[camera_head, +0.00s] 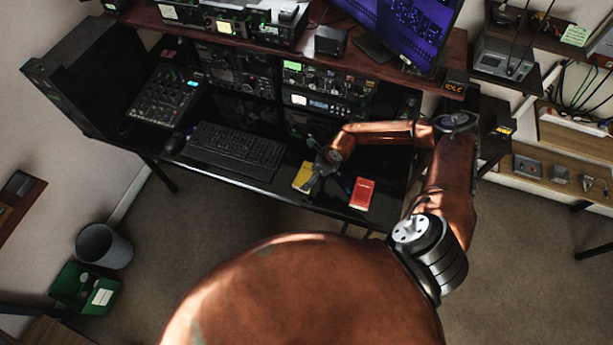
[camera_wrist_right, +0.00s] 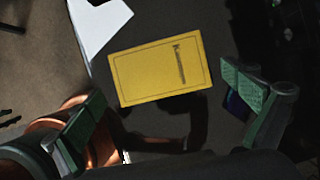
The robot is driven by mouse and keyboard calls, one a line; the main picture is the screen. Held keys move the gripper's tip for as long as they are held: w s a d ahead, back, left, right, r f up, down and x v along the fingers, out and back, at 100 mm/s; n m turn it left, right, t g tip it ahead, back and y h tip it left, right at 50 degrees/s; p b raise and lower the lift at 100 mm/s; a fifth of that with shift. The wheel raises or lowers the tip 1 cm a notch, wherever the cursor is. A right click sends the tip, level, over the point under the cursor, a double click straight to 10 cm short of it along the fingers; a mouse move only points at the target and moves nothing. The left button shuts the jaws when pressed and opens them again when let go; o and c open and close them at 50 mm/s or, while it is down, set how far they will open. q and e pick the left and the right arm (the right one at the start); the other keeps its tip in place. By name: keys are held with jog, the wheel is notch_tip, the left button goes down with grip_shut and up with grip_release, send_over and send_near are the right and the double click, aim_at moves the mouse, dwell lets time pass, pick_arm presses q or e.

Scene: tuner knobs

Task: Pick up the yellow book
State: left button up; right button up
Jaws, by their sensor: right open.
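The yellow book (camera_head: 303,175) lies flat on the black desk near its front edge, to the right of the keyboard. In the right wrist view the yellow book (camera_wrist_right: 160,68) lies ahead of the fingertips, its whole cover in sight. My right gripper (camera_head: 314,180) is over the book's right side in the head view and hides part of it. In the wrist view my right gripper (camera_wrist_right: 165,115) is open, its green pads wide apart, with nothing between them. My left gripper is not in view.
A red book (camera_head: 362,193) lies right of the gripper. A keyboard (camera_head: 235,150) and mouse (camera_head: 174,143) lie to the left. Radio racks (camera_head: 325,90) stand behind. A white sheet-like thing (camera_wrist_right: 98,22) touches or nears the yellow book's far left corner.

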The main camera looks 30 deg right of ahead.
aim_at(307, 177)
jog(key=x, duration=0.2)
jog(key=shift+w+a+f, duration=0.15)
jog(key=shift+w+f, duration=0.05)
jog(key=shift+f, duration=0.1)
jog(key=shift+c, duration=0.4)
jog(key=c, duration=0.3)
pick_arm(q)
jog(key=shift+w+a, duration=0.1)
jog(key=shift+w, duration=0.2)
pick_arm(e)
jog(key=c, duration=0.7)
